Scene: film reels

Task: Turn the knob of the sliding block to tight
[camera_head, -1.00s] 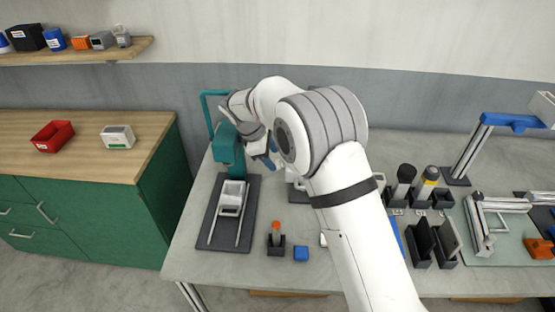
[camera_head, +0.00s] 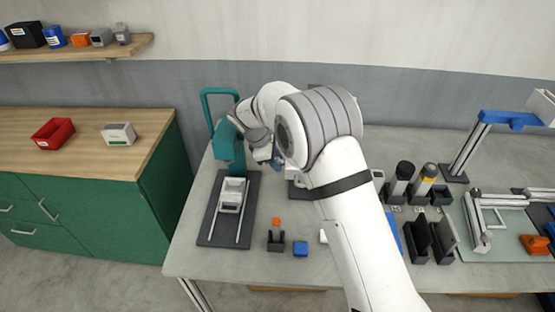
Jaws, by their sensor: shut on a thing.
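My gripper (camera_head: 272,160) shows only in part, beyond my wrist and beside the teal press at the back left of the bench. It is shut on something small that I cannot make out. Behind my arm stands a fixture with a dark base (camera_head: 298,192) and a pale part low down; most of it is hidden, and a dark top edge shows above my arm. I cannot see the sliding block or its knob clearly, nor how far the knob is turned.
The teal press (camera_head: 228,146) with its raised handle stands close left of my gripper. In front are an orange-topped tool in a holder (camera_head: 276,238) and a blue block (camera_head: 300,249). Right of my arm are bottles (camera_head: 424,180), dark slotted holders (camera_head: 428,240) and a post with a blue arm (camera_head: 510,119).

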